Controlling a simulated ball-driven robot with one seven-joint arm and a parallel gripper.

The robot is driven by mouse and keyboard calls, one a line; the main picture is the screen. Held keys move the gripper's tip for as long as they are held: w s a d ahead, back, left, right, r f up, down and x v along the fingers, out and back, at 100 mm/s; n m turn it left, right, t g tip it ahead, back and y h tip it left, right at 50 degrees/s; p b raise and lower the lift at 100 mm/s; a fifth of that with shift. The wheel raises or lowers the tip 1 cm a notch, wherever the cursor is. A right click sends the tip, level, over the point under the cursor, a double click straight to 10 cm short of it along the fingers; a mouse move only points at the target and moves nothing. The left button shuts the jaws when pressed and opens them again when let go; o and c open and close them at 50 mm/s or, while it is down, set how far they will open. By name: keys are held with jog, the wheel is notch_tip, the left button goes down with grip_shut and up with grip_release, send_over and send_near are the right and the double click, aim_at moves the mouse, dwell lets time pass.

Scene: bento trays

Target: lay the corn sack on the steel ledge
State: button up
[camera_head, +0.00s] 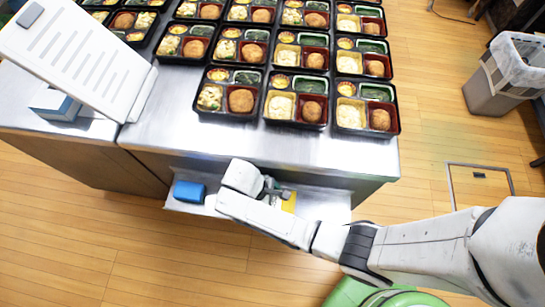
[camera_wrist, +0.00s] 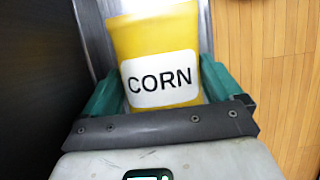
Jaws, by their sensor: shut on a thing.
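The corn sack is yellow with a white CORN label and sits between the green fingers of my gripper (camera_wrist: 162,85) in the wrist view. My gripper is shut on the sack (camera_wrist: 155,35). In the head view my gripper (camera_head: 277,191) is over the steel ledge (camera_head: 328,204), a low shelf along the front of the counter. Only a small yellow part of the sack (camera_head: 289,203) shows there, with my arm hiding the rest. The ledge shows as grey strips beside the sack in the wrist view (camera_wrist: 89,28). I cannot tell whether the sack touches the ledge.
A blue block (camera_head: 189,191) lies at the ledge's left end. Above the ledge is the steel counter (camera_head: 170,110) with several bento trays (camera_head: 228,92). A white slotted panel (camera_head: 78,55) stands at the left. A grey bin (camera_head: 495,85) is at the right. The ledge's right end is clear.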

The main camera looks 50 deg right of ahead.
jog(key=o, duration=1)
jog(key=shift+w+a+r, duration=0.1)
jog(key=shift+w+r, duration=0.1)
jog(key=shift+r, duration=0.25)
jog(key=v, duration=0.4)
jog(key=shift+w+a+r, duration=0.1)
jog(key=shift+w+a, duration=0.1)
jog(key=shift+w, duration=0.1)
jog(key=w+a+b, duration=0.1)
jog(key=w+a, duration=0.1)
jog(key=w+a+b, duration=0.1)
jog(key=w+a, duration=0.1)
jog(key=w, duration=0.1)
jog(key=w+a+b, duration=0.1)
jog(key=w, duration=0.2)
jog(key=shift+a+b, duration=0.35)
jog(key=shift+a, duration=0.05)
jog(key=shift+w+a, duration=0.45)
jog(key=shift+w, duration=0.1)
